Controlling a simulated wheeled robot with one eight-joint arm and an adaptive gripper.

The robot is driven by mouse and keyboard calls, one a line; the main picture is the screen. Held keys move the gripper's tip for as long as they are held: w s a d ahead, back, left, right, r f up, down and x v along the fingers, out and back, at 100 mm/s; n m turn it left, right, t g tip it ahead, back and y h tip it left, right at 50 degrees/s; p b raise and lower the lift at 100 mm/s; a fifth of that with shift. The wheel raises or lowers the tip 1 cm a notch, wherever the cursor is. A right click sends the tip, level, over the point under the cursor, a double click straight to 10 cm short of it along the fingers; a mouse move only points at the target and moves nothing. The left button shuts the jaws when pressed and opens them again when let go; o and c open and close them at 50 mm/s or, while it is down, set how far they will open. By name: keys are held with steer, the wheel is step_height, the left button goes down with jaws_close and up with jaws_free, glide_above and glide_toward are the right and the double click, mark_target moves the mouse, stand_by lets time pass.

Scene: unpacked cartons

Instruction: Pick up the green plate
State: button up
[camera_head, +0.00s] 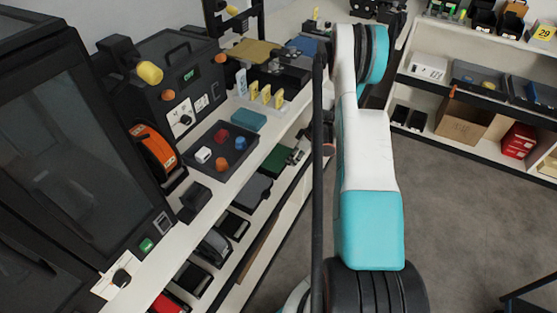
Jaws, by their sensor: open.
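A flat dark green piece (276,161), the likeliest match for the green plate, lies on the shelf level below the white worktop, left of my arm. A small light-coloured thing is at its right end. It is partly hidden by the worktop edge above it. A teal flat block (248,122) lies on the worktop itself. My white and turquoise arm rises on the right side of the view. I cannot make out my gripper or its fingers in this view.
A dark tray (221,171) with several coloured pieces stands on the worktop, beside an orange spool (153,147). Dark bins (214,246) line the lower shelf. A shelf with a cardboard box (463,127) stands at right.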

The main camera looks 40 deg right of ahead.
mark_target(292, 161)
steer(key=b+x, duration=0.1)
steer(key=x, duration=0.1)
steer(key=b+x, duration=0.1)
steer(key=x, duration=0.2)
steer(key=shift+w+d, duration=0.1)
steer(key=shift+d, duration=0.15)
steer(key=shift+r, duration=0.15)
steer(key=shift+c, duration=0.3)
jaws_close()
steer(key=shift+a+r, duration=0.15)
